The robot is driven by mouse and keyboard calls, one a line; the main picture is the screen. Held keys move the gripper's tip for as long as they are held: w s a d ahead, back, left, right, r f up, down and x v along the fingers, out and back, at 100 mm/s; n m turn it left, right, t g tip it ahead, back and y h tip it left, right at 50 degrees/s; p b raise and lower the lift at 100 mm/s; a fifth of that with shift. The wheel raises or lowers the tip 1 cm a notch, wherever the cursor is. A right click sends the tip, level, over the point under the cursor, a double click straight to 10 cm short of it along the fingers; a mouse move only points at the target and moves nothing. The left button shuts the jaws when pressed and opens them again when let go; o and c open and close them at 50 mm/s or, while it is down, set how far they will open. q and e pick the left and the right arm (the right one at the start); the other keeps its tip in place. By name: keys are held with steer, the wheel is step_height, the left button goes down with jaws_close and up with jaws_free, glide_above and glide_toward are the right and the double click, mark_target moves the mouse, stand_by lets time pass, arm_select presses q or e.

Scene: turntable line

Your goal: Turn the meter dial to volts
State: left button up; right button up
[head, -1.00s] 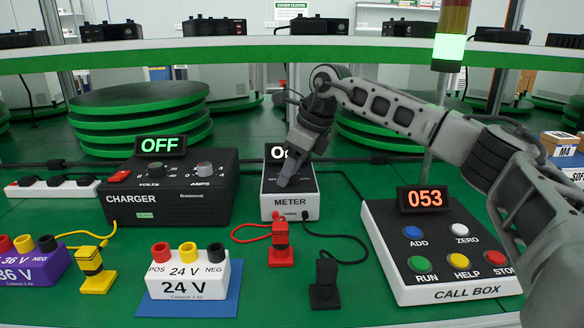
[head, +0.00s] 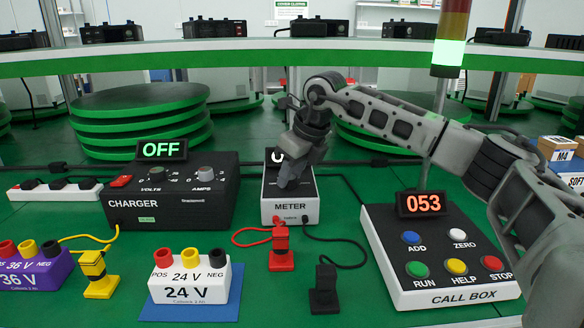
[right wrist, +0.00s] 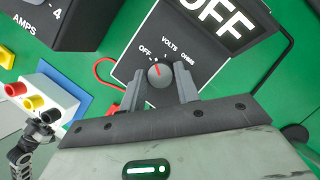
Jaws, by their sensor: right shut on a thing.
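The meter (head: 290,211) is a white box with a dark top on the green table, and its display is partly hidden by my arm in the head view. In the right wrist view the display (right wrist: 215,22) reads OFF. The round grey dial (right wrist: 158,75) has a red pointer aimed up-left, nearest the OFF mark; VOLTS and OHMS are printed to the right. My right gripper (right wrist: 160,88) is over the meter, its fingers shut on either side of the dial. It also shows in the head view (head: 287,183). A grey jointed part, likely my left arm (right wrist: 28,140), shows at lower left.
The charger (head: 170,200) stands left of the meter, the call box (head: 440,255) right. Red (head: 281,250) and black (head: 324,290) probes stand in front on cables. A 24 V battery (head: 187,277) sits on a blue mat at front left.

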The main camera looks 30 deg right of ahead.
steer(key=shift+a+r+m+h, duration=0.1)
steer(key=shift+m+h, duration=0.3)
steer(key=shift+m, duration=0.5)
arm_select(q)
steer(key=shift+s+a+r+t+p, duration=0.15)
steer(key=shift+r+t+p, duration=0.35)
steer(key=shift+r, duration=1.05)
arm_select(e)
steer(key=shift+m+h, duration=0.8)
steer(key=shift+m, duration=1.4)
arm_select(q)
steer(key=shift+s+f, duration=0.1)
steer(key=shift+f, duration=0.05)
arm_select(e)
steer(key=o, duration=1)
steer(key=shift+c, duration=0.2)
arm_select(q)
steer(key=shift+a+f, duration=0.1)
